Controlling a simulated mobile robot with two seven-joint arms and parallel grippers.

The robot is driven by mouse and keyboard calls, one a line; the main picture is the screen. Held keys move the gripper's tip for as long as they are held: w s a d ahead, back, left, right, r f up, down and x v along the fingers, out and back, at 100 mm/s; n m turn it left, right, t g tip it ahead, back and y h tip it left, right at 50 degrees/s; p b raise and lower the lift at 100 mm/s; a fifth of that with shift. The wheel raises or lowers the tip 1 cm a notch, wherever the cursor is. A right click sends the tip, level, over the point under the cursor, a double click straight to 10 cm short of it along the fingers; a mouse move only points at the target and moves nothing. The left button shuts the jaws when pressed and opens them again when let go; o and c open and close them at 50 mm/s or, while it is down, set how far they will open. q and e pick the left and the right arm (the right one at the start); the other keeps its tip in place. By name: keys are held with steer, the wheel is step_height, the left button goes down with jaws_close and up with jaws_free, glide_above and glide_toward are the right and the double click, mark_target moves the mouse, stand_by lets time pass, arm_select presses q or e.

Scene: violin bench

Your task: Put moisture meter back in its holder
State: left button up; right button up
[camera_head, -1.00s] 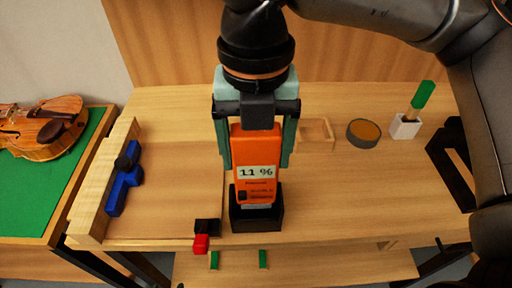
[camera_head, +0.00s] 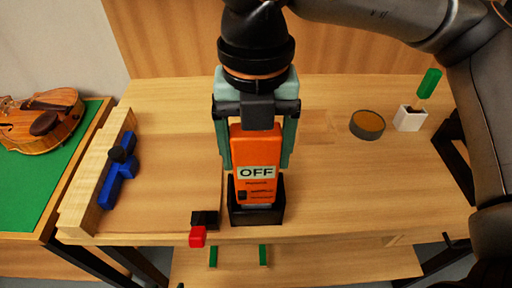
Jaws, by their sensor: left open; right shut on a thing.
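The orange moisture meter (camera_head: 257,143) is upright, with its display reading OFF. My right gripper (camera_head: 257,160) points down and is shut on the meter, one teal finger at each side. The black holder (camera_head: 257,218) stands near the front edge of the bench. The meter's lower end appears within the holder's open top, with dark walls at both sides; how deep it sits and whether it touches the bottom cannot be told. My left gripper is not in view.
A blue clamp (camera_head: 118,183) lies at the wooden strip on the left. A red and black item (camera_head: 198,236) is at the front edge, close to the holder. A violin (camera_head: 42,122) lies far left.

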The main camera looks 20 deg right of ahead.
steer(key=shift+f+b, duration=0.75)
steer(key=shift+f, duration=0.1)
arm_select(q)
steer(key=shift+f, duration=0.9)
arm_select(e)
steer(key=o, duration=1.5)
arm_select(q)
steer(key=shift+r, duration=0.1)
arm_select(e)
steer(key=shift+r, duration=0.75)
step_height(320, 180, up, 10)
steer(key=shift+r+p, duration=0.1)
steer(key=shift+p, duration=0.8)
steer(key=shift+r, duration=0.45)
arm_select(q)
steer(key=r, duration=0.1)
steer(key=d+r, duration=0.1)
steer(key=r, duration=0.1)
steer(key=shift+w+d+r, duration=0.15)
steer(key=shift+w+d, duration=0.05)
steer(key=shift+d, duration=0.05)
